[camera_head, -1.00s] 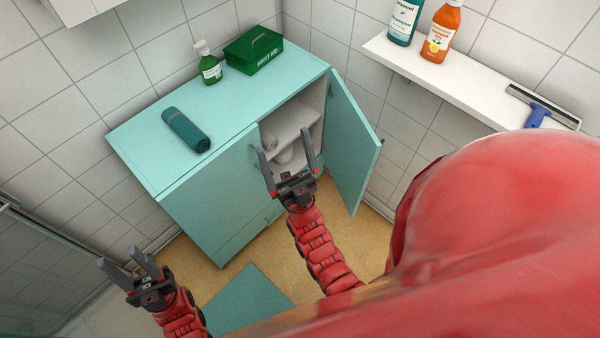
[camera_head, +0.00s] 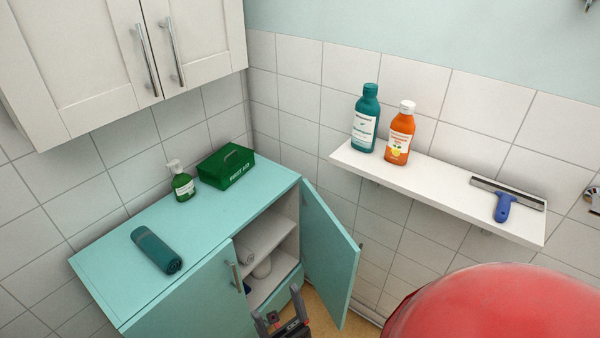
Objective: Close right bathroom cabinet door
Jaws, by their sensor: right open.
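The teal bathroom cabinet (camera_head: 200,220) stands against the tiled wall. Its right door (camera_head: 330,255) is swung wide open toward the right, showing white shelves inside. The left door (camera_head: 190,300) is shut, with a metal handle near its right edge. My right gripper (camera_head: 280,316) is at the bottom edge of the picture, in front of the cabinet opening and left of the open door. Its fingers are apart with nothing between them, and it appears clear of the door. My left gripper is out of view.
On the cabinet top are a rolled teal towel (camera_head: 156,250), a green soap bottle (camera_head: 181,182) and a green first aid box (camera_head: 226,166). A white wall shelf (camera_head: 440,192) holds two bottles and a blue-handled squeegee (camera_head: 504,205). White cupboards (camera_head: 90,65) hang above.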

